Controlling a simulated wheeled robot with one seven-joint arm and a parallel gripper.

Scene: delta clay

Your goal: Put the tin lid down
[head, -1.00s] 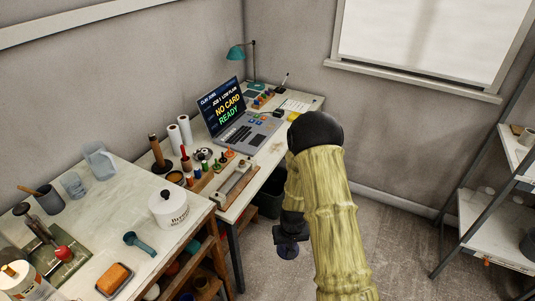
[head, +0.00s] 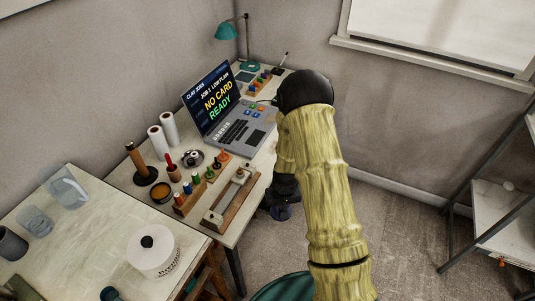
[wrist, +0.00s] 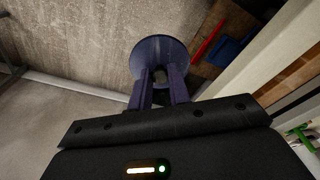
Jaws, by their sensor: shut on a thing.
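My gripper (wrist: 160,95) is shut on a round, dark blue-purple piece, which I take to be the tin lid (wrist: 152,50). In the wrist view its disc shows beyond the fingertips, with the floor behind it. In the head view the lid (head: 280,212) hangs below my dark wrist, beside the right edge of the desk and apart from its top. My arm hides part of the gripper there.
The desk (head: 130,184) holds a laptop (head: 229,107), a wooden-ended jig (head: 231,198), coloured stamps and white rolls. A shelf rack (head: 505,215) stands at right.

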